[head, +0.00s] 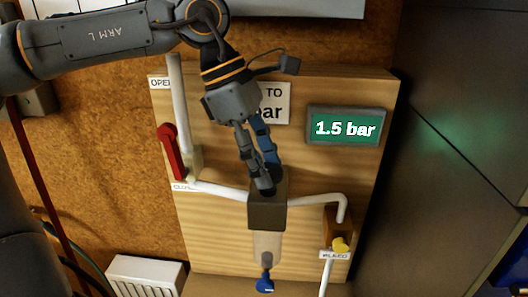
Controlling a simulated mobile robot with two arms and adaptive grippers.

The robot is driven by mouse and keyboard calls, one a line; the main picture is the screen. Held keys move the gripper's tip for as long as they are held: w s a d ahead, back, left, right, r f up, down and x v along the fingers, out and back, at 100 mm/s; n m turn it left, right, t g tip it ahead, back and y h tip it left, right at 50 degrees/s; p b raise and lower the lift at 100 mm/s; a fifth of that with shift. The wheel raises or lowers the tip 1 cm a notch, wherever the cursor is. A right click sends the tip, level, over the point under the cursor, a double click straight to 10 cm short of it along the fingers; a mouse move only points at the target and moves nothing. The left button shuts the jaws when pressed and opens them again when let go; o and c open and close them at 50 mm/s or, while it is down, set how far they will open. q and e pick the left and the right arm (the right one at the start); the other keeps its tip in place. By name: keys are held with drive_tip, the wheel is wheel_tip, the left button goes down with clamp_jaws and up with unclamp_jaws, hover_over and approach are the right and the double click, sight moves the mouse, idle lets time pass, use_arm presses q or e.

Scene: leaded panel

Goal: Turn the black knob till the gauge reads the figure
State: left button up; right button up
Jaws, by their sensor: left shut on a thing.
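My left gripper (267,182) reaches down from above, its fingers closed at the top of a dark regulator block (267,212) on the wooden panel. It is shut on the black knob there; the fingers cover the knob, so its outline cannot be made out. The gauge (345,128) at the panel's upper right has a green display that reads 1.5 bar. A white sign (276,104) with the figure is mostly hidden behind my gripper; only "TO" and "bar" show, and the number is covered. My right gripper is not in view.
A red lever (171,151) is on the white pipe at left, between OPEN and CLOSE labels. A clear bowl (267,246) with a blue drain tap (265,283) hangs below the block. A yellow knob (340,244) is at lower right. A dark cabinet (460,120) stands to the right.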

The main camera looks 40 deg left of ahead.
sight(265, 168)
use_arm(q)
drive_tip(key=shift+f+m+g+p, duration=0.1)
drive_tip(key=shift+m+g+p, duration=0.25)
drive_tip(key=shift+m, duration=0.45)
drive_tip(key=o, duration=1.1)
drive_tip(key=shift+o, duration=0.2)
wheel_tip(265, 168, up, 10)
